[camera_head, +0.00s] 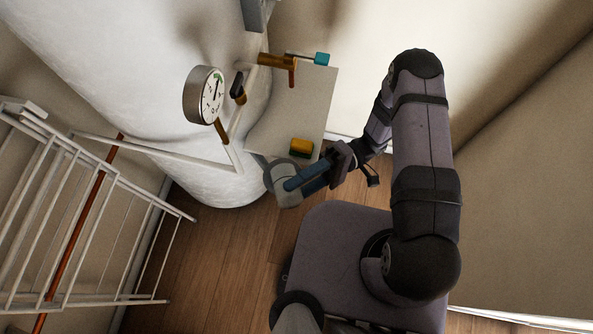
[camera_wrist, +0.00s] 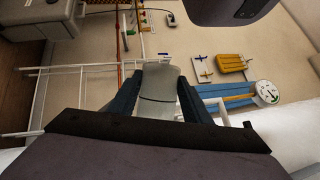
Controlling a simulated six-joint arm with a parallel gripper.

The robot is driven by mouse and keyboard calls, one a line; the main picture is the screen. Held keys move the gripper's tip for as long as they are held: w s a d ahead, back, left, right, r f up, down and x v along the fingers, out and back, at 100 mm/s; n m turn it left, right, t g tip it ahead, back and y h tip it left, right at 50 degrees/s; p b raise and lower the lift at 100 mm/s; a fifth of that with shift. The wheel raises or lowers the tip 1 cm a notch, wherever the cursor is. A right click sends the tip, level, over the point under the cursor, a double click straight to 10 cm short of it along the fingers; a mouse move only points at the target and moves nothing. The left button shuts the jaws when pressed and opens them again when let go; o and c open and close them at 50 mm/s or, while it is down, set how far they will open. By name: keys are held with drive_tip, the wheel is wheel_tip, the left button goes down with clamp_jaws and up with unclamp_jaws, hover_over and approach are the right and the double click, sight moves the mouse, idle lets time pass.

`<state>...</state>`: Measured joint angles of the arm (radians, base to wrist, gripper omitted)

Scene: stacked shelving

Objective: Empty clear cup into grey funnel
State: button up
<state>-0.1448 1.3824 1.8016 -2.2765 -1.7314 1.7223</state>
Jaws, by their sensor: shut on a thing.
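My gripper (camera_head: 291,184) has its blue fingers shut on a pale, translucent cup (camera_head: 288,199) beside the large white tank. In the wrist view the cup (camera_wrist: 160,84) lies between the two blue fingers, with a dark curved line across its side. Its contents cannot be made out. In the head view a grey rounded rim (camera_head: 272,172) shows right by the fingertips. I cannot tell whether it is the cup's mouth or the grey funnel. No funnel can be clearly made out in either view.
A grey board (camera_head: 291,108) beside the tank (camera_head: 145,75) carries a yellow and green block (camera_head: 301,147) close to the gripper. A round gauge (camera_head: 207,95) and brass valve (camera_head: 275,61) are at the tank. A white wire rack (camera_head: 80,215) stands left. Wooden floor shows below.

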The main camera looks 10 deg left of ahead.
sight(294, 175)
drive_tip(key=shift+f+m, duration=0.15)
drive_tip(key=shift+m, duration=0.15)
drive_tip(key=shift+w, duration=0.1)
drive_tip(key=shift+w+a+r+m, duration=0.1)
drive_tip(key=shift+r+m, duration=0.1)
drive_tip(key=shift+m, duration=0.3)
drive_tip(key=shift+w+a+r+m+y+b, duration=0.1)
drive_tip(key=shift+w+r+m+y+b, duration=0.25)
drive_tip(key=shift+m, duration=0.3)
drive_tip(key=shift+w+a+m+y+b, duration=0.1)
drive_tip(key=shift+m+y, duration=0.35)
drive_tip(key=shift+m, duration=0.2)
drive_tip(key=shift+w+a+r+m+t+y, duration=0.15)
drive_tip(key=shift+w+m+y, duration=0.1)
drive_tip(key=shift+m, duration=0.4)
drive_tip(key=shift+w+a+r+m+t+y, duration=0.15)
drive_tip(key=shift+m+y, duration=0.15)
drive_tip(key=shift+m, duration=0.4)
drive_tip(key=shift+w+a+r+m+t+y, duration=0.1)
drive_tip(key=shift+w+m+y, duration=0.15)
drive_tip(key=shift+m, duration=0.4)
drive_tip(key=shift+s+d+f+n+g+h, duration=0.15)
drive_tip(key=shift+s+n+h, duration=0.15)
drive_tip(key=shift+n, duration=0.45)
drive_tip(key=shift+s+d+f+n+g+h, duration=0.15)
drive_tip(key=shift+s+n+h, duration=0.15)
drive_tip(key=shift+n, duration=0.5)
drive_tip(key=shift+s+d+f+n+g+h, duration=0.1)
drive_tip(key=shift+s+d+f+n+h, duration=0.15)
drive_tip(key=shift+n, duration=0.5)
